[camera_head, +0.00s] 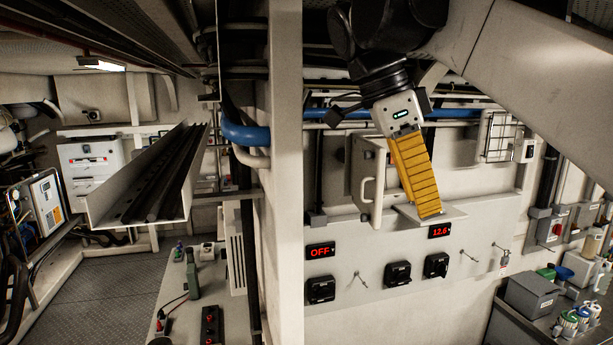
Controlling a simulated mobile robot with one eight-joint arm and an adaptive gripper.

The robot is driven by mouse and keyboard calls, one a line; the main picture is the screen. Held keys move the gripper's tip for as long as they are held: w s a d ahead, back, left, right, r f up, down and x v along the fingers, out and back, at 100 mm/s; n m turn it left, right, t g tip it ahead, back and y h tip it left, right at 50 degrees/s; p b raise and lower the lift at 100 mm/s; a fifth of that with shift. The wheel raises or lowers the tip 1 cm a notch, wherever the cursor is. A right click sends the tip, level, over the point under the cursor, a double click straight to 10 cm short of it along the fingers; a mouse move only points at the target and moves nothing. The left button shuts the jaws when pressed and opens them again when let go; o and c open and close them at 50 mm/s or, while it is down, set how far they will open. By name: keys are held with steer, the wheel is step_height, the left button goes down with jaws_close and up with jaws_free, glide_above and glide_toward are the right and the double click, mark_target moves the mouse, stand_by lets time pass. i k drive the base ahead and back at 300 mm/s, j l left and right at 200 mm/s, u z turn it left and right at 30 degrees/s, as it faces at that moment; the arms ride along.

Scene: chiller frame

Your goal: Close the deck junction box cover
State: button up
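A pale box cover (369,185) with a handle on its face stands swung out from the wall panel, in the upper middle of the head view. I take it for the junction box cover; it looks open. My gripper (430,216), with ribbed yellow fingers, points down just right of the cover. Its tips are in front of a small pale ledge (452,210). I cannot tell whether they touch it. The fingers overlap in this view, so their opening is unclear, and nothing held is visible. The gripper hides much of the area behind the cover.
Below is a panel with red displays (320,250) and several black switches (397,273). A white post (287,180) stands to the left, with a metal channel (150,185) farther left. A grey box (531,295) and small bottles sit on a bench at lower right.

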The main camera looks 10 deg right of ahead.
mark_target(369, 175)
steer(key=i, duration=0.85)
